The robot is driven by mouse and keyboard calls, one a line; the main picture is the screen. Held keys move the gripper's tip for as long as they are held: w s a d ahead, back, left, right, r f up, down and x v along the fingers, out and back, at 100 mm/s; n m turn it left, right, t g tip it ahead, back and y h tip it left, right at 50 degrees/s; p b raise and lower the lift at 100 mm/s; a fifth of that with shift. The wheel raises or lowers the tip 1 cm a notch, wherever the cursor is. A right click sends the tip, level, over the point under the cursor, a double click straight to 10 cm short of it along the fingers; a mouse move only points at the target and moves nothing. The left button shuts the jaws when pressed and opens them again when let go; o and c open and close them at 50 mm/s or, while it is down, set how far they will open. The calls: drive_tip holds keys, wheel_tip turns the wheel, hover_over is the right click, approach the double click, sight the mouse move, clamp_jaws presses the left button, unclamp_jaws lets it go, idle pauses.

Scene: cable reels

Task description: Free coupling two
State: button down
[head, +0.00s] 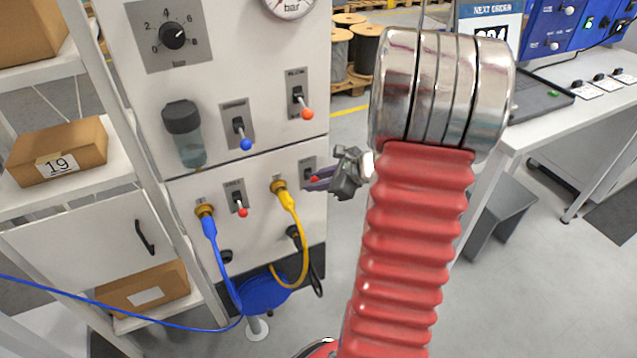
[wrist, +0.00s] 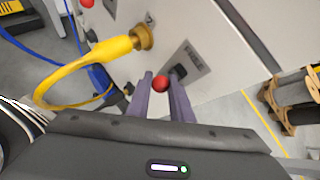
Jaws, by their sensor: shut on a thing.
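The yellow hose's brass coupling (head: 279,187) sits in the lower panel of the white cabinet. It also shows in the wrist view (wrist: 141,38), with a small mark beside it that I cannot read surely. To its right is a small lever with a red knob (head: 314,179) on a grey plate. My gripper (head: 318,181) reaches this lever from the right. In the wrist view the purple fingers of my gripper (wrist: 162,92) are shut on the red-knobbed lever (wrist: 161,84). The knob shows between the fingertips. The yellow hose is apart from my fingers.
A blue hose coupling (head: 205,212) and another red-knobbed lever (head: 241,211) are to the left on the same panel. Blue-knobbed (head: 245,144) and orange-knobbed (head: 307,113) levers are above. The yellow hose (head: 303,245) loops below. A workbench (head: 560,125) stands at the right.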

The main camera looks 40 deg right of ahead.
drive_tip(key=shift+a+r+g, duration=0.1)
drive_tip(key=shift+a+g, duration=0.1)
drive_tip(key=shift+g, duration=0.5)
drive_tip(key=shift+y, duration=0.3)
drive_tip(key=c, duration=1.9)
unclamp_jaws()
drive_tip(key=shift+w, duration=0.1)
drive_tip(key=shift+o, duration=0.2)
drive_tip(key=shift+d, duration=0.1)
drive_tip(key=shift+r, duration=0.1)
drive_tip(key=shift+s+d+r, duration=0.25)
drive_tip(key=shift+s+r, duration=0.15)
drive_tip(key=shift+r, duration=0.1)
drive_tip(key=v, duration=1.2)
drive_tip(key=shift+s, duration=0.25)
